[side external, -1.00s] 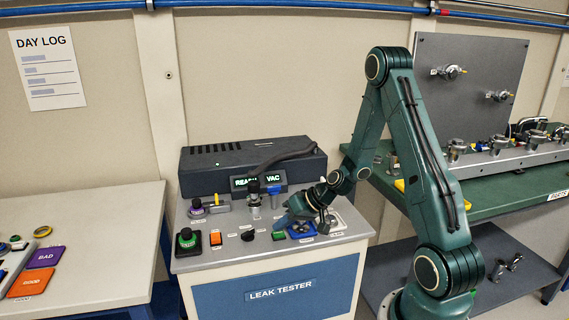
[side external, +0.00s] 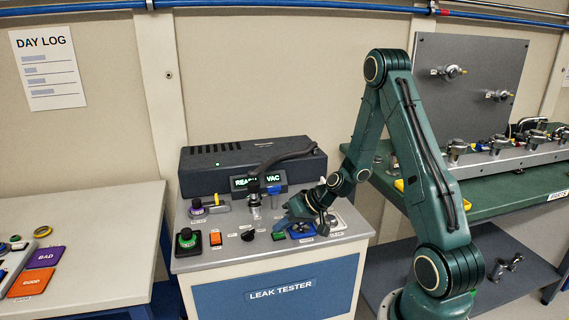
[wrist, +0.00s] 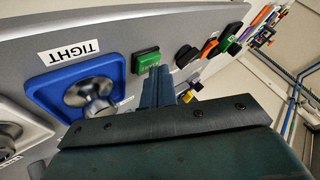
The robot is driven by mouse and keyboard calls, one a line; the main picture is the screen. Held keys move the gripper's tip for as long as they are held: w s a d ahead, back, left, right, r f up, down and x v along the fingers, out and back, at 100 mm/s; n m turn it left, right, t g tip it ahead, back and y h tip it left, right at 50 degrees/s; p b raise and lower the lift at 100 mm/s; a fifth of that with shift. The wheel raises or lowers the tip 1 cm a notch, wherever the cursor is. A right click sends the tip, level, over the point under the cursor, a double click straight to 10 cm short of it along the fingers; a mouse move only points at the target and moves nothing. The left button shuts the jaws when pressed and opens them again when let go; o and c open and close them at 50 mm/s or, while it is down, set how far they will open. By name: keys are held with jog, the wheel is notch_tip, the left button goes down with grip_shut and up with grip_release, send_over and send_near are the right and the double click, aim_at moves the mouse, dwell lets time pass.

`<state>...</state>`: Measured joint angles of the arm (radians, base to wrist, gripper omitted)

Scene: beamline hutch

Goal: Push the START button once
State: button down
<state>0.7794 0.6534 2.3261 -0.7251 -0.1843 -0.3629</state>
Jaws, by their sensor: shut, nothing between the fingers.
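A green square button in a dark housing (side external: 278,236) sits on the leak tester's top near its front edge. It also shows in the wrist view (wrist: 146,61), seemingly unpressed. Its label is too small or hidden to read, but it looks like the START button. My gripper (side external: 281,224) is shut and empty, pointing down just above and behind this button. In the wrist view, the blue fingertips (wrist: 159,71) appear right beside the button. I cannot tell whether they touch it.
A blue tray (wrist: 75,90) labelled TIGHT, holding a metal part, lies beside the button. An orange button (side external: 215,238), a black knob (side external: 248,236) and a green round knob (side external: 186,238) stand to the left. The display (side external: 258,182) stands behind, with metal fittings before it.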

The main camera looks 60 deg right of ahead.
aim_at(282, 234)
jog(key=shift+f, duration=0.15)
jog(key=shift+r, duration=0.2)
dwell(0.5)
jog(key=shift+r, duration=0.65)
jog(key=shift+r, duration=0.1)
jog(key=shift+r, duration=2.4)
jog(key=shift+a, duration=0.1)
